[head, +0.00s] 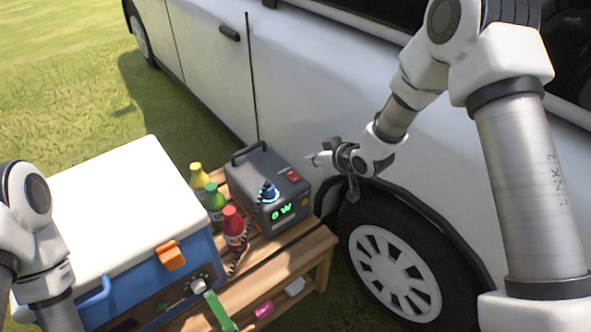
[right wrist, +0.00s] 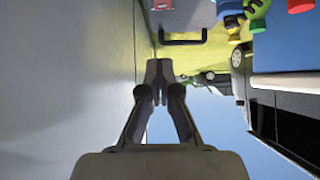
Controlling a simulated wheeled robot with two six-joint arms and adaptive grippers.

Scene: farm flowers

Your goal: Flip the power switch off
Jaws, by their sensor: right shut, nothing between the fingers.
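The grey power box (head: 240,175) with a black handle stands on the wooden bench beside the car. Its red power switch (head: 293,176) is on the top near the right edge; its on or off position is too small to tell. A green display (head: 283,212) on the front reads "0 W". My right gripper (head: 316,160) is shut and empty, just above and right of the box, apart from the switch. In the right wrist view its closed fingers (right wrist: 158,80) point toward the box handle (right wrist: 183,41), with a red patch of the switch (right wrist: 162,4) at the top edge. My left gripper is out of view.
A blue cooler with a white lid (head: 125,200) stands left of the box. Yellow, green and red bottles (head: 233,222) stand between them. A blue plug (head: 268,190) with a coiled cord is in the box. The white car (head: 300,80) and its wheel (head: 395,270) are close on the right.

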